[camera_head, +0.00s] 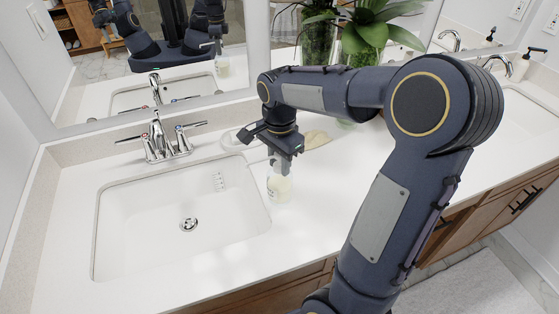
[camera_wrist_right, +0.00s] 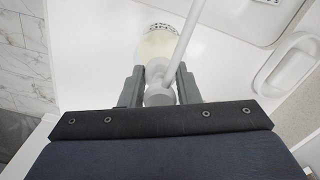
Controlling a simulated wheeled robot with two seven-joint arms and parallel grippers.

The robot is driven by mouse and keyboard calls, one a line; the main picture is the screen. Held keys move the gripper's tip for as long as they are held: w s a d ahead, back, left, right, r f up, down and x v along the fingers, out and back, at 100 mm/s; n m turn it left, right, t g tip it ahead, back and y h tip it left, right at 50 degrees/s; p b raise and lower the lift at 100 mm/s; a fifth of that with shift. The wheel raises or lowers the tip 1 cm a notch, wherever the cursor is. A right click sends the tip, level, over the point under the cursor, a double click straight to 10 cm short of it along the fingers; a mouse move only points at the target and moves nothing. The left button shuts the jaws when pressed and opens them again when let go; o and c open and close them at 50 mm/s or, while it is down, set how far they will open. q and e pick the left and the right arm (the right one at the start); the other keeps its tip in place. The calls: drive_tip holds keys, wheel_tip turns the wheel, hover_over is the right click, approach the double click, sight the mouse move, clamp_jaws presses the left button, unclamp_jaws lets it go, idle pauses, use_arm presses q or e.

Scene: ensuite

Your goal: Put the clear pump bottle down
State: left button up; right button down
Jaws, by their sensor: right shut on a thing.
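The clear pump bottle (camera_head: 279,187) is upright at the right edge of the sink, with pale yellowish contents. My right gripper (camera_head: 284,160) is above it and shut on its top. In the right wrist view the bottle (camera_wrist_right: 157,42) is between the two fingers of the right gripper (camera_wrist_right: 159,88), with the white pump head and nozzle toward the camera. The bottle's base appears at or very near the white counter (camera_head: 315,215); I cannot tell whether it touches. My left gripper is not directly in view.
The sink basin (camera_head: 150,235) is just left of the bottle, with a chrome faucet (camera_head: 160,140) behind it. A tray with a tan item (camera_head: 315,139) and potted plants (camera_head: 365,30) stand behind my right arm. The counter in front of the bottle is clear. A mirror (camera_head: 110,60) lines the back.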

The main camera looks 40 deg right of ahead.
drive_tip(key=shift+f, duration=0.15)
drive_tip(key=c, duration=1.1)
unclamp_jaws()
wheel_tip(320, 180, up, 12)
drive_tip(key=shift+r+p, duration=0.2)
drive_tip(key=shift+p, duration=0.1)
drive_tip(key=s+a+f+n+t+y, duration=0.1)
drive_tip(key=s+a+f+n+t, duration=0.1)
drive_tip(key=s+a+f+n, duration=0.1)
drive_tip(key=s+a+f+n+t+y, duration=0.1)
drive_tip(key=s+a+f+n, duration=0.2)
drive_tip(key=s+a+n, duration=0.2)
drive_tip(key=s+a+f+n+t+y, duration=0.1)
drive_tip(key=s+a+f+n+t, duration=0.1)
drive_tip(key=s+a+n, duration=0.3)
drive_tip(key=shift+s+f+n+t+y, duration=0.2)
drive_tip(key=shift+s+f+n, duration=0.15)
drive_tip(key=shift+s+n, duration=0.4)
drive_tip(key=shift+s+f+n+t+y, duration=0.15)
drive_tip(key=shift+s+f+n, duration=0.25)
drive_tip(key=shift+s, duration=0.55)
drive_tip(key=shift+r, duration=0.1)
